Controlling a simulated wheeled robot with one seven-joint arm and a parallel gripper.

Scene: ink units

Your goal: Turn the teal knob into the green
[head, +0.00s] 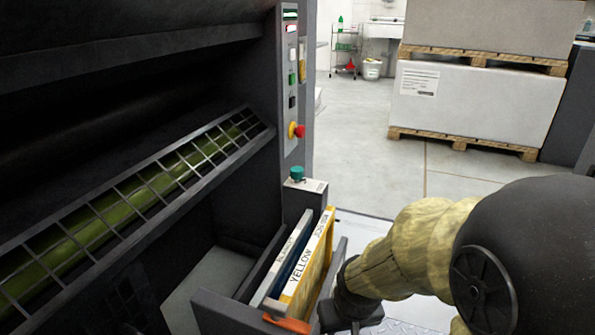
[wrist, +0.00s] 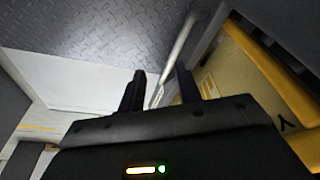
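The teal knob (head: 297,173) sits on top of a small grey box (head: 305,198) at the end of the rack, below the machine's control panel. A pale label with small marks lies beside the knob; no green zone can be made out on it. My gripper (wrist: 162,82) shows two dark fingers, apart with nothing clearly held between them. In the head view it is low, right of the rack and nearer to me than the knob, with its fingers mostly hidden. The knob cannot be made out in the wrist view.
A red and yellow stop button (head: 297,130) is above the knob. A tread plate (wrist: 110,40) and the yellow unit (wrist: 265,65) show in the wrist view.

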